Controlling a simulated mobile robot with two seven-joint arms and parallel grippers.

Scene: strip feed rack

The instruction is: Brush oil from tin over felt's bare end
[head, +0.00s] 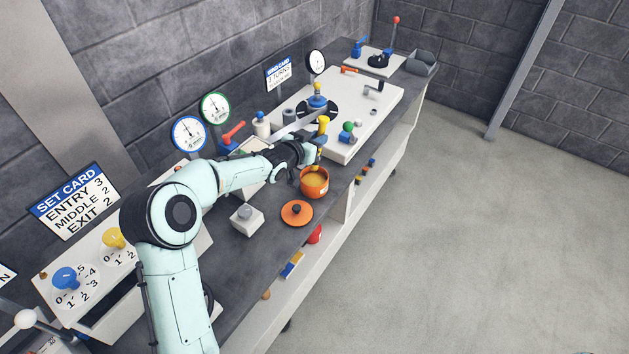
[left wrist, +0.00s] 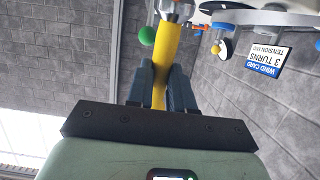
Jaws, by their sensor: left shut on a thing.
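My left gripper (head: 316,146) is shut on a brush with a yellow handle (head: 323,124). The handle stands roughly upright above the orange tin (head: 314,190). In the left wrist view the yellow handle (left wrist: 166,55) runs between the two fingers of my left gripper (left wrist: 162,88). The tin is open, with yellow oil (head: 315,179) inside. The brush's lower end is at the tin's mouth; I cannot tell whether it touches the oil. The orange lid (head: 297,214) lies on the bench in front of the tin. I cannot make out the felt. My right gripper is not in view.
A small white block (head: 247,222) stands left of the lid. A white rack panel (head: 372,112) with a dark wheel, a green knob (head: 348,127) and several fittings lies beyond the tin. Gauges (head: 189,133) and a red lever (head: 233,132) stand along the wall side.

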